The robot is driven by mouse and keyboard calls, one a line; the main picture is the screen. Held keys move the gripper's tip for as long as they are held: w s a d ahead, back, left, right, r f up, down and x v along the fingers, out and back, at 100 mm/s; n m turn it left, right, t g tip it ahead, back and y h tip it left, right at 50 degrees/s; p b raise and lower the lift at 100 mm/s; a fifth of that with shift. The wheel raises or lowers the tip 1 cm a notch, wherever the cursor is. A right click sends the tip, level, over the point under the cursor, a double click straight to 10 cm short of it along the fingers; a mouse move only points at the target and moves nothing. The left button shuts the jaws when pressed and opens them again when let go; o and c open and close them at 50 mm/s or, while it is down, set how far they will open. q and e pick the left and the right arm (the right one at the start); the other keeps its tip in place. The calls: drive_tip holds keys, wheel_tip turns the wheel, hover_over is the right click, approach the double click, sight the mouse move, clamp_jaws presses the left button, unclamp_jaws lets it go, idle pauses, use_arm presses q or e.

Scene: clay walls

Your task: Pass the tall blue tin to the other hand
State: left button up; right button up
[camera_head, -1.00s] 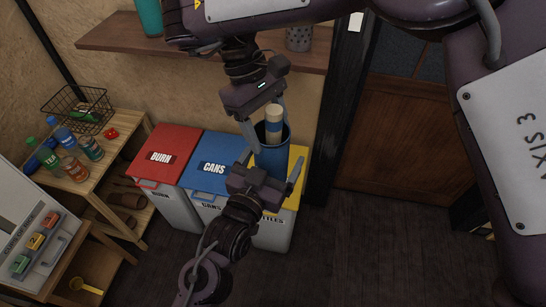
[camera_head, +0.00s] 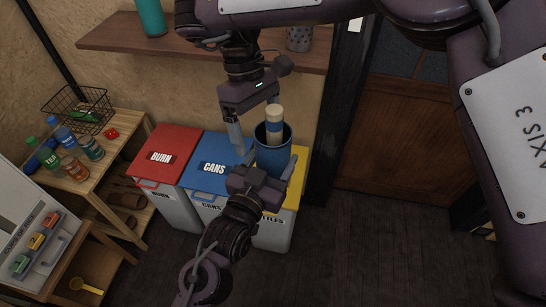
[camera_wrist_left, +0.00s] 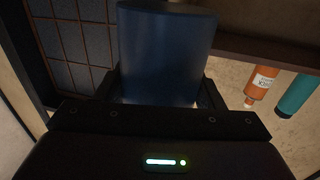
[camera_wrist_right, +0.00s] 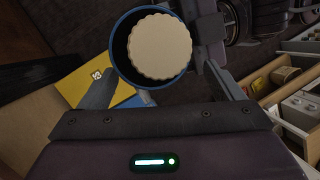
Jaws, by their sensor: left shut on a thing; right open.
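The tall blue tin (camera_head: 272,157) is upright in the air in front of the bins, with a cream-topped cylinder (camera_head: 274,118) standing in it. My left gripper (camera_head: 272,168) is shut on the tin from below in the head view; the tin (camera_wrist_left: 165,50) fills the space between its fingers in the left wrist view. My right gripper (camera_head: 257,122) is open above the tin's rim, one finger left of the tin and the other partly hidden behind the cylinder. In the right wrist view the tin's rim (camera_wrist_right: 113,48) lies between the right fingers, nearer the left one.
A red bin (camera_head: 175,143), a blue bin (camera_head: 205,178) and a yellow bin (camera_head: 293,195) stand below. A wooden shelf (camera_head: 110,38) holds a teal bottle (camera_head: 150,16) and a speckled cup (camera_head: 299,38). Bottles stand on a side table (camera_head: 117,155).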

drive_tip(key=w+a+f+n+g+y, duration=0.1)
drive_tip(key=w+a+f+n+y, duration=0.4)
drive_tip(key=a+f+y, duration=0.2)
drive_tip(key=w+f+t+y, duration=0.3)
drive_tip(key=w+f+y, duration=0.3)
drive_tip(key=w+f, duration=0.2)
drive_tip(key=s+d+f+m+t, duration=0.1)
drive_tip(key=s+f+m+t, duration=0.2)
drive_tip(key=f, duration=0.8)
drive_tip(key=s+d+f+m+t, duration=0.15)
drive_tip(key=f+t, duration=0.35)
drive_tip(key=f, duration=0.6)
drive_tip(key=s+d+f+m+h, duration=0.35)
drive_tip(key=s+d+f, duration=0.35)
drive_tip(key=s+f, duration=0.3)
drive_tip(key=s+d+f+m+h, duration=0.2)
drive_tip(key=s+d+f+h, duration=0.2)
drive_tip(key=s+d+f, duration=0.55)
drive_tip(key=s+d+f+g+h, duration=0.1)
drive_tip(key=s+d+f, duration=0.2)
drive_tip(key=s, duration=0.5)
drive_tip(key=s+d+f+m+g+h, duration=0.1)
drive_tip(key=s+d+f+g, duration=0.1)
drive_tip(key=s, duration=0.7)
drive_tip(key=s+d+f+m+g+h, duration=0.1)
drive_tip(key=s+d+f+g+h, duration=0.1)
drive_tip(key=s+d+f, duration=0.3)
drive_tip(key=s, duration=0.4)
drive_tip(key=shift+s, duration=0.25)
